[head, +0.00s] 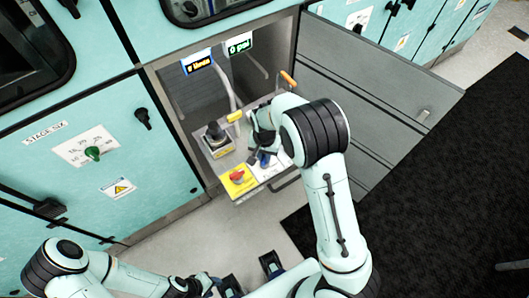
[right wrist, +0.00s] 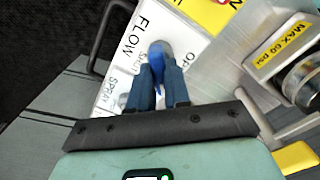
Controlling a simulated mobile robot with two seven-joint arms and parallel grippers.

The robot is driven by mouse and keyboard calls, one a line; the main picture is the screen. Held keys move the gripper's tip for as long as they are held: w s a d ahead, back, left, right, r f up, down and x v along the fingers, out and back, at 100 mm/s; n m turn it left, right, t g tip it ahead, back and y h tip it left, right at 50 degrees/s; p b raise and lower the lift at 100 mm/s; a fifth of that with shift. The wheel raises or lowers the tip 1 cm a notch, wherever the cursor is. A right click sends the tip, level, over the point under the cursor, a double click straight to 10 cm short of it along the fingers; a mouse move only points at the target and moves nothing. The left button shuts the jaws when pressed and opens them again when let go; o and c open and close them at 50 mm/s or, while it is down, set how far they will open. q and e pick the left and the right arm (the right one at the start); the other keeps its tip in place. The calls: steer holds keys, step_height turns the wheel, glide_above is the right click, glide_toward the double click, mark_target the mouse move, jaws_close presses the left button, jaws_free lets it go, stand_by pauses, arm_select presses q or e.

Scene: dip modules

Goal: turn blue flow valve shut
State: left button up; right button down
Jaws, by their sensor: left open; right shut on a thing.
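The blue flow valve (right wrist: 158,53) is a blue lever on a white plate marked FLOW, with the words SHUT and OP... beside it. In the right wrist view its lever runs between the fingers of my right gripper (right wrist: 157,72), which is shut on it. In the head view the valve (head: 264,159) is mostly covered by my right gripper (head: 260,148) on the pulled-out panel. My left gripper (head: 249,277) is open and empty at the bottom of the head view, well apart from the panel.
On the panel (head: 248,190) a red knob (head: 237,176) on a yellow plate sits beside the valve. A black-topped regulator (head: 215,132) and a yellow handle (head: 235,117) stand left of my right gripper. An orange handle (head: 288,78) is behind. Two small displays (head: 240,43) face out from the recess.

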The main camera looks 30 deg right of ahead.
steer(key=m+p, duration=0.2)
steer(key=m, duration=0.2)
steer(key=shift+r+m, duration=0.15)
steer(key=shift+m, duration=0.25)
arm_select(q)
steer(key=w+r+p, duration=0.2)
steer(key=w+r, duration=0.1)
steer(key=r, duration=0.2)
steer(key=shift+r, duration=0.2)
arm_select(e)
steer(key=shift+w+m, duration=0.1)
steer(key=shift+m, duration=1.8)
arm_select(q)
steer(key=shift+w, duration=0.1)
arm_select(e)
steer(key=c, duration=1.1)
jaws_free()
arm_select(q)
steer(key=shift+r, duration=0.1)
